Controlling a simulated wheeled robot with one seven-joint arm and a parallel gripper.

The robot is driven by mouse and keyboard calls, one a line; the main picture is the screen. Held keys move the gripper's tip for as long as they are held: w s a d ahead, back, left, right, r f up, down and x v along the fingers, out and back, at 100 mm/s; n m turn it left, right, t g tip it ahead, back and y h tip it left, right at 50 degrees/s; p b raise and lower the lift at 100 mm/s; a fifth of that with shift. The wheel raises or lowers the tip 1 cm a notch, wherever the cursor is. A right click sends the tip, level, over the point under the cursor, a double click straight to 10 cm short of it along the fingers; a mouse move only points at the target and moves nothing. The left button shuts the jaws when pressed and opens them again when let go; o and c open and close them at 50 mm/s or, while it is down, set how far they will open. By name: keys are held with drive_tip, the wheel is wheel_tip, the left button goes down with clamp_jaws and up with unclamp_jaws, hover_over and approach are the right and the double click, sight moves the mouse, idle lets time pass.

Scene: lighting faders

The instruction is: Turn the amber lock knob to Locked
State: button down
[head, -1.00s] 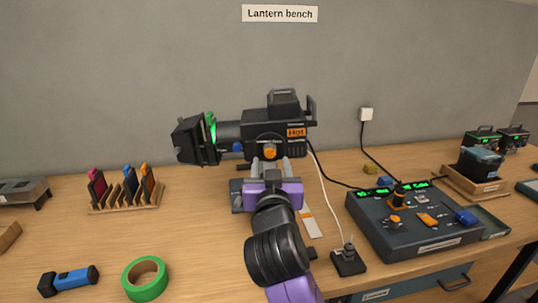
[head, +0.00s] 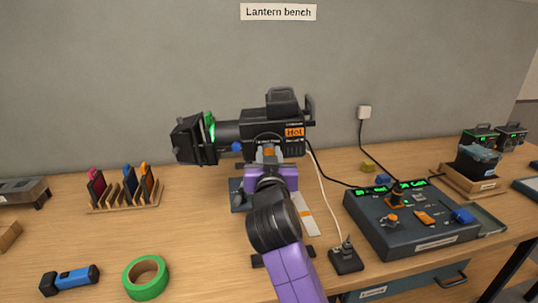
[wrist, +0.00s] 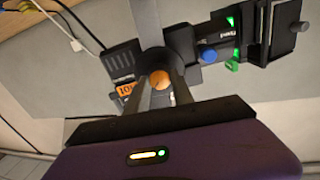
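The lantern (head: 265,122) is a black stage light on the bench with an orange "Hot" label on its side. The amber lock knob (wrist: 160,81) is round and orange, on the lantern's side. In the head view my gripper mostly covers it. My gripper (wrist: 161,86) is open, with one finger on each side of the knob. In the head view my gripper (head: 268,154) is at the lantern's side. I cannot tell whether the fingers touch the knob. A blue knob (wrist: 208,54) is beside it on the lantern. The knob's position marks are not readable.
A control desk (head: 420,232) with green displays stands to the right. A small black switch box (head: 346,259) with a white cable is near my arm. Gel frames in a rack (head: 125,192), green tape (head: 146,279) and a blue torch (head: 70,278) lie left.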

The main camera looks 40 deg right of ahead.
drive_tip(key=shift+n, duration=0.4)
drive_tip(key=n+p, duration=0.3)
drive_tip(key=shift+r+n, duration=0.15)
drive_tip(key=shift+n, duration=0.25)
drive_tip(key=n+p, duration=0.3)
drive_tip(key=n, duration=0.1)
drive_tip(key=shift+w+a+n, duration=0.1)
drive_tip(key=shift+n, duration=0.2)
drive_tip(key=n+p, duration=0.4)
drive_tip(key=n, duration=0.2)
drive_tip(key=shift+f+n+p, duration=0.3)
drive_tip(key=shift+n+p, duration=0.8)
drive_tip(key=shift+n, duration=0.3)
drive_tip(key=c, duration=1.1)
unclamp_jaws()
